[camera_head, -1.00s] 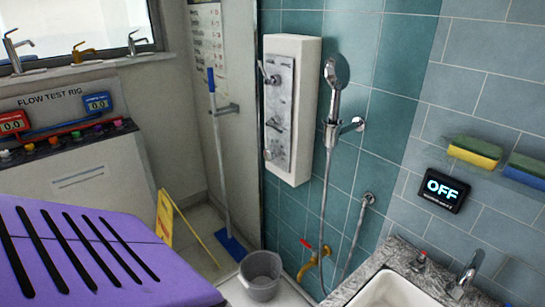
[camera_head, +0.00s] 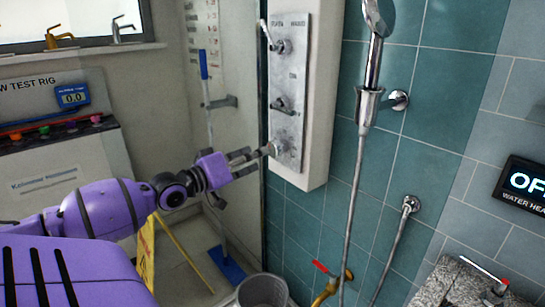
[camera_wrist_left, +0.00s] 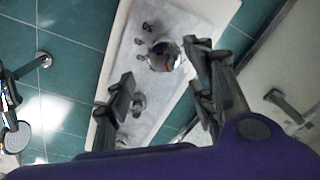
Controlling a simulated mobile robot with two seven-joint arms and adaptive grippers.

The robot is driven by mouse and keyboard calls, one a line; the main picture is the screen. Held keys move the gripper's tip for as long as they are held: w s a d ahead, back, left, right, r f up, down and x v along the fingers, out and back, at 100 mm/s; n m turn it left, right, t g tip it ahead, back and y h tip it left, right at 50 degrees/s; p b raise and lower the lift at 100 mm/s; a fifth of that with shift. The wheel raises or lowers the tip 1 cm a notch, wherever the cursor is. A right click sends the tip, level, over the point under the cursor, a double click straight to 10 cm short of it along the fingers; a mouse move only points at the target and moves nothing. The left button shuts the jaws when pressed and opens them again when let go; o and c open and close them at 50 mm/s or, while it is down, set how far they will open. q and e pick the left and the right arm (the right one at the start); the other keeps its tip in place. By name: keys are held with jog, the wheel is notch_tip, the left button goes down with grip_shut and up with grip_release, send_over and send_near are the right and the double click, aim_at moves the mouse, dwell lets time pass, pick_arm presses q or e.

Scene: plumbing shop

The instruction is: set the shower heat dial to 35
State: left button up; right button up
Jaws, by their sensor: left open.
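The shower panel (camera_head: 290,75), a metal plate on a white box, is on the teal tiled wall. It carries an upper lever (camera_head: 276,42), a middle lever (camera_head: 284,106) and a round bottom knob (camera_head: 279,148). Their labels are too small to read, so I cannot tell which is the heat dial or its setting. My left gripper (camera_head: 262,153) is open with its fingertips close to the bottom knob; contact is unclear. In the left wrist view, a round shiny knob (camera_wrist_left: 163,57) shows between the open fingers (camera_wrist_left: 160,80). My right gripper is out of view.
A hand shower (camera_head: 372,60) with its hose hangs right of the panel. A black display (camera_head: 525,183) reads "OF", cut off by the picture edge. A grey bucket (camera_head: 262,290), red-handled tap (camera_head: 330,280) and blue mop (camera_head: 226,264) are below.

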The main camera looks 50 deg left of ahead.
aim_at(273, 149)
pick_arm(q)
jog(key=shift+w+d+f, duration=0.1)
jog(key=shift+w, duration=3.35)
jog(key=c, duration=1)
jog(key=shift+c, duration=0.2)
jog(key=shift+m, duration=0.4)
